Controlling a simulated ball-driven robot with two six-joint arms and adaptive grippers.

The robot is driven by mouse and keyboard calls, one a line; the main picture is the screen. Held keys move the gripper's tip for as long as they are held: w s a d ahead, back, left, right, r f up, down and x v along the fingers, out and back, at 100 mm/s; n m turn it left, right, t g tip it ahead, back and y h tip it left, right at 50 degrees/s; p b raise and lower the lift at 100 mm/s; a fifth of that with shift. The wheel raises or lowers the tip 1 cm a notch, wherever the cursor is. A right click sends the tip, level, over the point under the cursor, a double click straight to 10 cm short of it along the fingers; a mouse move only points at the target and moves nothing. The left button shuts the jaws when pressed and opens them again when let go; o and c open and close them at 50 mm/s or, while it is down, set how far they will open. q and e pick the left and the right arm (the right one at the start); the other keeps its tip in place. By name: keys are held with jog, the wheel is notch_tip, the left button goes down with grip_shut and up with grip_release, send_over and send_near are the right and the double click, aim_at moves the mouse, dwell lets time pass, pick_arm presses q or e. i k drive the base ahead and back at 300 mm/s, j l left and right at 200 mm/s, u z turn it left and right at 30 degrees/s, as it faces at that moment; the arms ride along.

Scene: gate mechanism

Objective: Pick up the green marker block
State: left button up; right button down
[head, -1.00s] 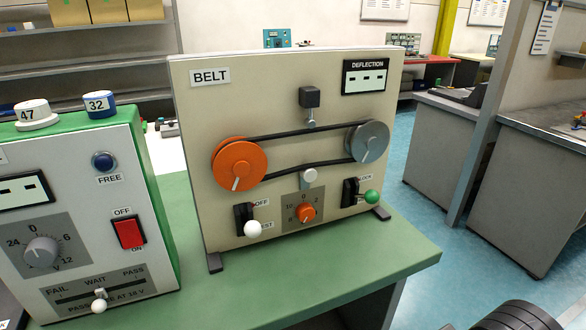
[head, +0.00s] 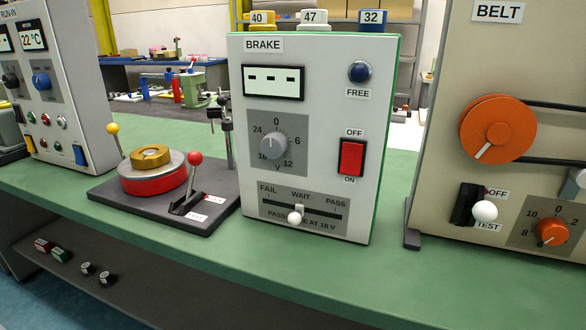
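A small green block (head: 61,255) with a pale top face lies on the dark lower shelf at the lower left of the head view. It is most likely the green marker block; any writing on it is too small to read. A similar red block (head: 43,245) lies just to its left, very close to it. Neither of my grippers is in view.
The green bench top (head: 270,255) overhangs the shelf. It carries the BRAKE panel (head: 330,205), the BELT panel (head: 440,200) and a red-disc fixture (head: 155,180).

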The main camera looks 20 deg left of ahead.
aim_at(60, 254)
jog(key=u, duration=2.3)
jog(key=i+j, duration=0.2)
jog(key=i, duration=0.3)
jog(key=i+j+z, duration=0.1)
jog(key=i, duration=0.4)
jog(key=i+j+z, duration=0.1)
jog(key=i+j, duration=0.55)
jog(key=i, duration=0.3)
jog(key=i+j+z, duration=0.1)
jog(key=i+j, duration=0.15)
jog(key=i+j+z, duration=0.25)
jog(key=i+j, duration=0.25)
jog(key=j, duration=0.25)
jog(key=i+j+z, duration=0.25)
jog(key=i+j, duration=0.2)
jog(key=j, duration=0.3)
jog(key=i+j+z, duration=0.15)
jog(key=j, duration=0.25)
jog(key=i+j+z, duration=0.1)
jog(key=j, duration=0.3)
jog(key=i+j+z, duration=0.15)
jog(key=j, duration=0.3)
jog(key=i, duration=0.1)
